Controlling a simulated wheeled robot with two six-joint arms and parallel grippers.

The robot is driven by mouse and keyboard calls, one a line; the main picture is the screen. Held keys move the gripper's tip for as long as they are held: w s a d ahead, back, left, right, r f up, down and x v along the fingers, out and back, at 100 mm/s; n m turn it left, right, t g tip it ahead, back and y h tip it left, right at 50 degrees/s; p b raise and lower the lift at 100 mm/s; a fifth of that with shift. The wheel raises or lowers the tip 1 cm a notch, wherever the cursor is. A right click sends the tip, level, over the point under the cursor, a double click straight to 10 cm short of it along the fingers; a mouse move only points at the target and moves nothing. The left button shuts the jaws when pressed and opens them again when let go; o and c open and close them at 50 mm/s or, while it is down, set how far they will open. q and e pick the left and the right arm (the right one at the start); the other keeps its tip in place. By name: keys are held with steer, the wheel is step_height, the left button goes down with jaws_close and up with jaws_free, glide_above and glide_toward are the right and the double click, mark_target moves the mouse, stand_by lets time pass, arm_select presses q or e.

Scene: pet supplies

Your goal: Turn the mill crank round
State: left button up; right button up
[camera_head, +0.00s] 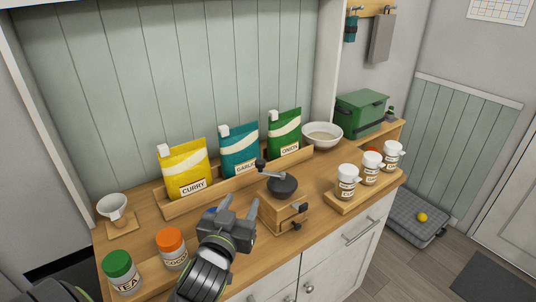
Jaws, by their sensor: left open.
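The mill has a wooden box body (281,212) with a small drawer and a dark bowl-shaped top (284,187). It stands upright near the counter's front edge. Its crank (271,171) is a metal arm on the top, reaching left and back to a dark knob (261,163). My left gripper (241,202) is open with nothing seen between its fingers. It is left of and in front of the mill, apart from the knob, its fingers pointing toward the back of the counter. My right gripper is not in view.
Curry (185,172), garlic (239,152) and onion (285,136) bags stand in a wooden rack behind. Jars with green (122,280) and orange (172,257) lids are at front left. White canisters (347,184) stand right of the mill. A bowl (322,135) sits behind.

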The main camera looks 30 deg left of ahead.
arm_select(q)
steer(key=p, duration=0.2)
glide_toward(258, 164)
steer(key=w, duration=0.3)
steer(key=shift+w+a+p, duration=0.2)
steer(key=shift+w+a, duration=0.2)
steer(key=shift+w, duration=0.2)
steer(key=shift+w+a+p, duration=0.15)
steer(key=shift+w+a, duration=0.25)
steer(key=shift+w, duration=0.15)
steer(key=p+x, duration=0.1)
steer(key=x, duration=0.3)
steer(key=shift+w+a, duration=0.1)
steer(key=shift+w, duration=0.25)
steer(key=shift+w+a+f, duration=0.1)
steer(key=shift+w+a, duration=0.05)
steer(key=shift+w, duration=0.35)
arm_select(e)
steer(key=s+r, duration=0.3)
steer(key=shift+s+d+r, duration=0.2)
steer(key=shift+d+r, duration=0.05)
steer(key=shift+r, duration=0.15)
arm_select(q)
steer(key=shift+w, duration=0.1)
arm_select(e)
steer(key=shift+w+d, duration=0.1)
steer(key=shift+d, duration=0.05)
